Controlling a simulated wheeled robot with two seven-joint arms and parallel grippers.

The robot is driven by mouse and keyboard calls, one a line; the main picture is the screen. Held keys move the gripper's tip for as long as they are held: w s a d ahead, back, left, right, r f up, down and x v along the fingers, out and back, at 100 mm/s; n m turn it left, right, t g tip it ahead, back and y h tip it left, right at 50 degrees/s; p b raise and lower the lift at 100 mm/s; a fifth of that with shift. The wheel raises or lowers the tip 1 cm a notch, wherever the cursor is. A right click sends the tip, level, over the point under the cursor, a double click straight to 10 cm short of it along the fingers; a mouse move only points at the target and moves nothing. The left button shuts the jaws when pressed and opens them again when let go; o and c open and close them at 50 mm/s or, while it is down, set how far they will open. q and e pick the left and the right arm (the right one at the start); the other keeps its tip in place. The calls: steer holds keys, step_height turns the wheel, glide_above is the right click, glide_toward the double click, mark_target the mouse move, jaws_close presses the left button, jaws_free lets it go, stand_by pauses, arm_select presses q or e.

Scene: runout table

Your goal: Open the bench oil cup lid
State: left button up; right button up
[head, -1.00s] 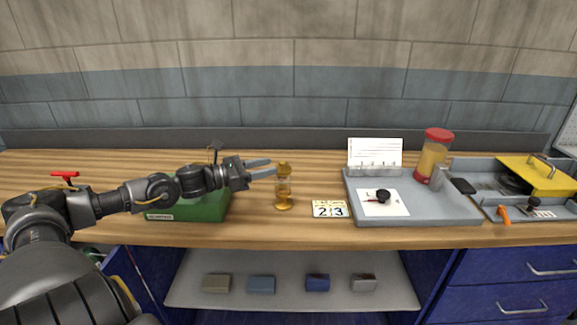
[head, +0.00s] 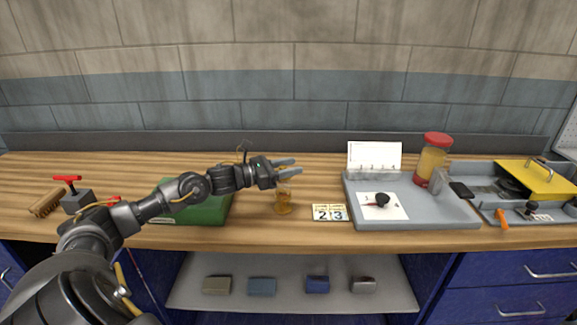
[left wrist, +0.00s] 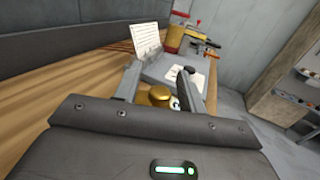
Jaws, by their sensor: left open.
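The bench oil cup (head: 283,207) is a small amber and brass cup standing on the wooden bench, left of the number cards. In the left wrist view the round brass lid (left wrist: 160,93) shows low between the two spread fingers, partly hidden by the gripper body. I cannot tell whether the fingers touch the lid, or whether it is raised. My right gripper is not in view.
A green box (head: 205,209) lies under my left forearm. The number cards (head: 330,212) lie right of the cup. A grey tray (head: 440,211) holds a red-capped jar (head: 433,160) and a white sheet. A wall stands behind the bench.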

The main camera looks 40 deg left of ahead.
arm_select(q)
steer(key=shift+c, duration=1.3)
jaws_close()
